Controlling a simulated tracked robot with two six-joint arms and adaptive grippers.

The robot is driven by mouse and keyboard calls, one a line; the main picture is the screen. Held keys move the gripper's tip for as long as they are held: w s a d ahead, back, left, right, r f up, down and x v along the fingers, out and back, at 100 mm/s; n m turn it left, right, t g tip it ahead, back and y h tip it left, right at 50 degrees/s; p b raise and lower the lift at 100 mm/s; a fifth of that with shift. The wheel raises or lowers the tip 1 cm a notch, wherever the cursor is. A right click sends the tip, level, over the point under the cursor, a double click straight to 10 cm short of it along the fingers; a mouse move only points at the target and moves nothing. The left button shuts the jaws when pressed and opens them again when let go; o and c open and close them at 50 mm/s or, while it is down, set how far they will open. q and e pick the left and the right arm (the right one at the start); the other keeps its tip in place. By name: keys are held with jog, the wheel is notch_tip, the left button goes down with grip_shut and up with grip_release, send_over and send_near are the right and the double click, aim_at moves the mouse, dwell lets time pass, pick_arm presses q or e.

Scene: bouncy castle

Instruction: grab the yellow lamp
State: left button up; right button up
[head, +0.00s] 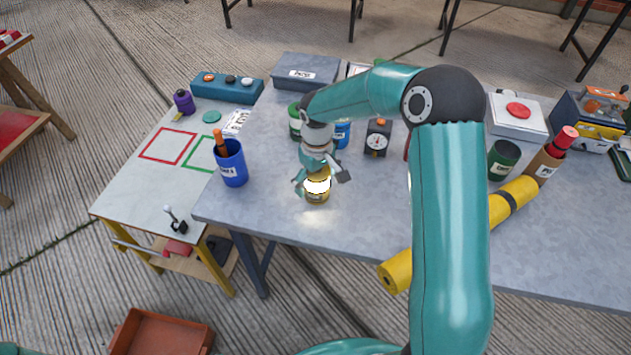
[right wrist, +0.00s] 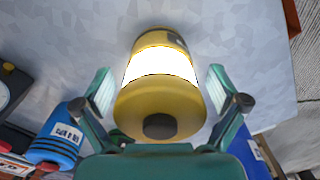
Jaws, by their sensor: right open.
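The yellow lamp (head: 317,188) stands on the grey table (head: 280,225) near its front left part, with a bright glowing band around its middle. My right gripper (head: 320,181) reaches down over it. In the right wrist view the lamp (right wrist: 158,95) fills the space between the two fingers of my right gripper (right wrist: 160,92). The fingers are spread, one on each side, and a gap shows between each finger and the lamp. The lamp's dark top knob faces the palm. My left gripper is not in view.
A blue cup (head: 232,166) with an orange-handled tool stands left of the lamp. A green can (head: 295,121), a blue can (head: 343,134) and a dark dial gauge (head: 377,140) stand behind it. A yellow roll (head: 395,274) lies to the right. The table in front is clear.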

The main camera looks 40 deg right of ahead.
jog(key=c, duration=1.4)
jog(key=shift+c, duration=0.4)
jog(key=shift+r, duration=0.1)
